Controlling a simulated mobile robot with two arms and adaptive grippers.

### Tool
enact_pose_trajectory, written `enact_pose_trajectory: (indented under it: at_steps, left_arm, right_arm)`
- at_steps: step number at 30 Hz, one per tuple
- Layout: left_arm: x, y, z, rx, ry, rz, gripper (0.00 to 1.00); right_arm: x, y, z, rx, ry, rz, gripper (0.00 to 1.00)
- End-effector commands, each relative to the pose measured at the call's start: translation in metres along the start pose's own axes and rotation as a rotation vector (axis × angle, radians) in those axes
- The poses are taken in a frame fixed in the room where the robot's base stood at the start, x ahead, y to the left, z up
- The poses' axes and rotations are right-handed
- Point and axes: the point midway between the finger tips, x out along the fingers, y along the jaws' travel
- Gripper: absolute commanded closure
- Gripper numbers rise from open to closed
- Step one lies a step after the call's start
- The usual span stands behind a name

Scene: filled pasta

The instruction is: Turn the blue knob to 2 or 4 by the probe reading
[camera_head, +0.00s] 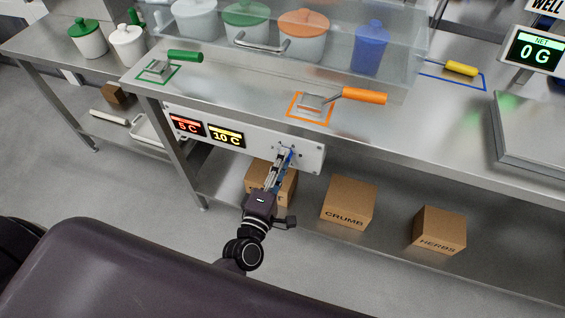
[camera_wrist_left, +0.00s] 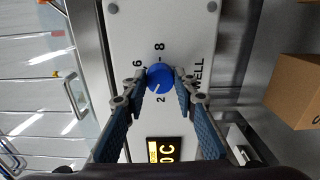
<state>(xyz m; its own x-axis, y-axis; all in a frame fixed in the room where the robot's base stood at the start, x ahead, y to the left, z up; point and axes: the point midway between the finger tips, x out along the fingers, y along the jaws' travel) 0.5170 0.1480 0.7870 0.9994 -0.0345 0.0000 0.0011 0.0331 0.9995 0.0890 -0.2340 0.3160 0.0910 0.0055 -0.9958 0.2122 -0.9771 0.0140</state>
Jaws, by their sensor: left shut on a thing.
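The blue knob (camera_wrist_left: 159,77) sits on a white control panel (camera_wrist_left: 185,28) with the marks 2, 6 and 8 and the word WELL around it. A white pointer on the knob aims near the 2; I see no 4. My left gripper (camera_head: 284,158) has its fingers on both sides of the knob, shut on it, and mostly hides it in the head view. The panel (camera_head: 312,158) also carries a red display (camera_head: 187,125), its digit hard to read, and a yellow display reading 10 C (camera_head: 227,136). My right gripper is not in view.
The steel counter (camera_head: 235,100) holds an orange-handled tool (camera_head: 363,96), a green-handled tool (camera_head: 185,57) and a scale (camera_head: 535,130) with a 0 G display (camera_head: 535,50). Boxes labelled CRUMB (camera_head: 348,200) and HERBS (camera_head: 439,230) stand on the lower shelf.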

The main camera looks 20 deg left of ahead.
Motion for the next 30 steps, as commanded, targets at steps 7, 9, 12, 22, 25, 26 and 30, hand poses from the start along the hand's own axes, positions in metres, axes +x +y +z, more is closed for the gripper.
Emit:
enact_pose_trajectory:
  at_steps: [7, 9, 12, 22, 25, 26, 30]
  left_arm:
    - [0.0, -0.001, -0.001, -0.218, 0.001, 0.002, 0.98]
    - [0.0, -0.001, -0.001, -0.272, 0.001, 0.001, 0.98]
    - [0.0, -0.001, -0.001, -0.34, 0.001, 0.001, 0.98]
    - [0.0, 0.0, -0.001, -0.477, 0.001, 0.001, 0.98]
    - [0.0, 0.0, -0.001, -0.495, 0.002, 0.0, 0.98]
    - [0.0, 0.0, -0.001, -0.499, 0.002, 0.0, 0.98]
    - [0.0, 0.001, -0.001, -0.506, 0.002, 0.0, 0.98]
  right_arm:
    - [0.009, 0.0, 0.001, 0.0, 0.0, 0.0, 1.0]
    - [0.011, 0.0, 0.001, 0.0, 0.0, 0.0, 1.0]
    - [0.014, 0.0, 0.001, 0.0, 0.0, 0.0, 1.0]
    - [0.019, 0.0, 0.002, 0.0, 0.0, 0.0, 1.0]
    - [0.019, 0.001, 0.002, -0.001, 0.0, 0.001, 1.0]
    - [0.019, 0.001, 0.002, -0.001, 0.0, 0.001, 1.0]
    - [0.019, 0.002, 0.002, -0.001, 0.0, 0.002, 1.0]
